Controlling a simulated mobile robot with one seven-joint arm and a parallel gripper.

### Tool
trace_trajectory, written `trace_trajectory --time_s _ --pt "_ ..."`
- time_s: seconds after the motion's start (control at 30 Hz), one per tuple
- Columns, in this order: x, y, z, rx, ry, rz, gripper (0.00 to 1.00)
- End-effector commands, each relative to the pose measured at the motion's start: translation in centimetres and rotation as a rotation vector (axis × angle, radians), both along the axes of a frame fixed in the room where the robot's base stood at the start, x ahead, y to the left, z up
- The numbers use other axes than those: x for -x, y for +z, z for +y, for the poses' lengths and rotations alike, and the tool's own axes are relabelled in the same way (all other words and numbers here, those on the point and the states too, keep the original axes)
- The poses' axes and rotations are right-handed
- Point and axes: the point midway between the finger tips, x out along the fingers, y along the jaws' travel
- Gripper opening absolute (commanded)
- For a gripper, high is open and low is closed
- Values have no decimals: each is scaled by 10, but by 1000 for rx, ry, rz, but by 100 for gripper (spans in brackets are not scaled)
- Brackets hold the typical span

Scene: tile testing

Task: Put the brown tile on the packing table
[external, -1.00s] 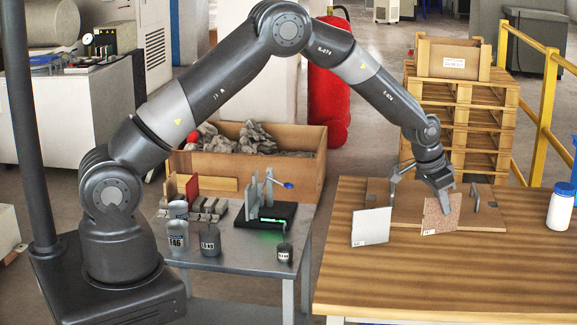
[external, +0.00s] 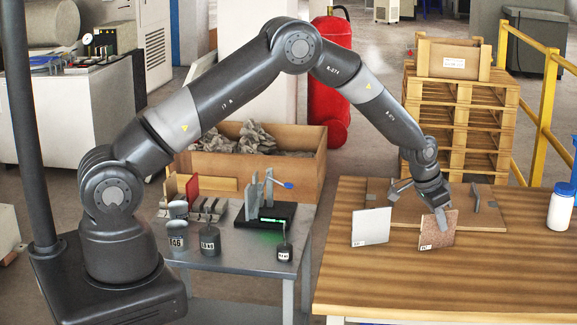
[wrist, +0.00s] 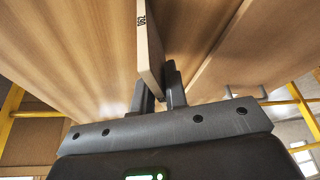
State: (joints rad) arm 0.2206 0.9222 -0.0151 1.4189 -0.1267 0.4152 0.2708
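The brown speckled tile (external: 438,230) stands nearly upright at the packing table (external: 480,290), the wooden-topped table on the right. Its lower edge looks to be on or just above the tabletop; I cannot tell which. My gripper (external: 441,216) reaches down from above at the tile's top right part. In the wrist view, the tile (wrist: 149,50) lies between the two fingers of my gripper (wrist: 160,90), which look closed on its faces. The tile shows edge-on there, with a small dark mark.
A white tile (external: 371,227) stands just left of the brown one. Behind them lies a wooden board (external: 400,212) with metal brackets. A white bottle (external: 561,210) stands at the right. A grey bench (external: 240,250) with weights is at left. The table's front is clear.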

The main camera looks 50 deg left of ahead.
Motion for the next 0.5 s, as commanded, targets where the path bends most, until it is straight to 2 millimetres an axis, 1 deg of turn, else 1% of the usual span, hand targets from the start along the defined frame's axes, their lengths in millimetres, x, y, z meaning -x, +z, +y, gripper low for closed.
trace_trajectory --time_s 0.03,0.2,0.4,0.5 --pt "0 0 0 0 0 0 17" --pt "0 0 0 0 0 0 30" --pt "0 0 0 0 0 0 30" --pt "0 4 0 0 0 0 30"
